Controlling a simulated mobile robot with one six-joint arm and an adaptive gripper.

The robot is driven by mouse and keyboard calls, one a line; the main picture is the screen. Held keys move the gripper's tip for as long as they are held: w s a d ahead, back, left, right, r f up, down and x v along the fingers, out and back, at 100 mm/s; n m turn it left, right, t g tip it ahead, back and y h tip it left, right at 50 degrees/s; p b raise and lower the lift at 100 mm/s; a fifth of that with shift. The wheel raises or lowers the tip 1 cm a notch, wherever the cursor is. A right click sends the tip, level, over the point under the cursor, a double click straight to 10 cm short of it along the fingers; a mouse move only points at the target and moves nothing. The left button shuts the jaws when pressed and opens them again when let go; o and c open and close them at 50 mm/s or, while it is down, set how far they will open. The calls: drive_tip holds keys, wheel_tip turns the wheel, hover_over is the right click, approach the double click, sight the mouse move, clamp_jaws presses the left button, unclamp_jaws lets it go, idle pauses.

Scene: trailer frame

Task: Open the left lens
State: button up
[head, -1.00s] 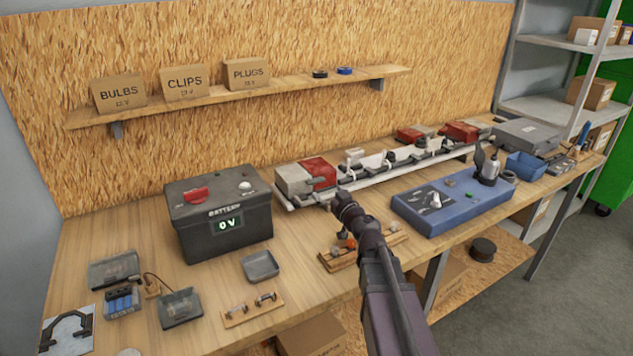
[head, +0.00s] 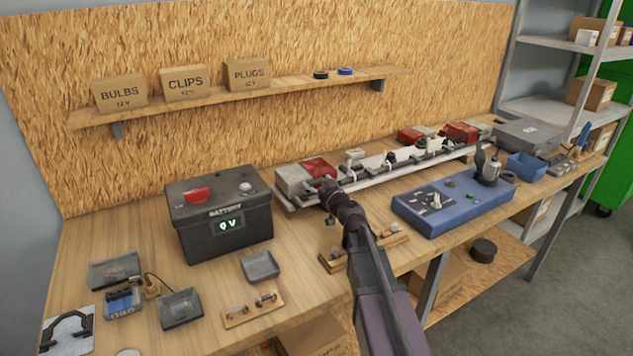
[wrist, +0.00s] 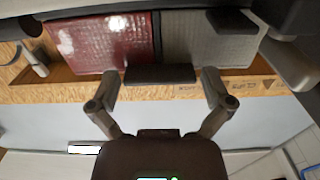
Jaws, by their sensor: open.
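The left lens, with a pale part (head: 292,178) and a red part (head: 319,167), sits on the left end of the white trailer bar (head: 375,178). In the wrist view the red part (wrist: 100,45) and the pale ribbed part (wrist: 200,42) lie side by side, and the lens looks seated. My gripper (head: 324,188) is at the lens's front right side. In the wrist view my gripper (wrist: 161,88) is open, its fingers apart on either side of a dark bar (wrist: 160,74) at the lens's edge. Whether they touch it I cannot tell.
The black battery (head: 220,215), reading 0 V, stands left of the lens. A blue test box (head: 455,203) lies to the right. A wooden holder (head: 335,262) is partly behind my arm.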

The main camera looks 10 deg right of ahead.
drive_tip(key=shift+w+a, duration=0.1)
drive_tip(key=shift+w, duration=0.15)
drive_tip(key=shift+c, duration=0.2)
drive_tip(key=c, duration=1)
drive_tip(key=shift+r, duration=0.1)
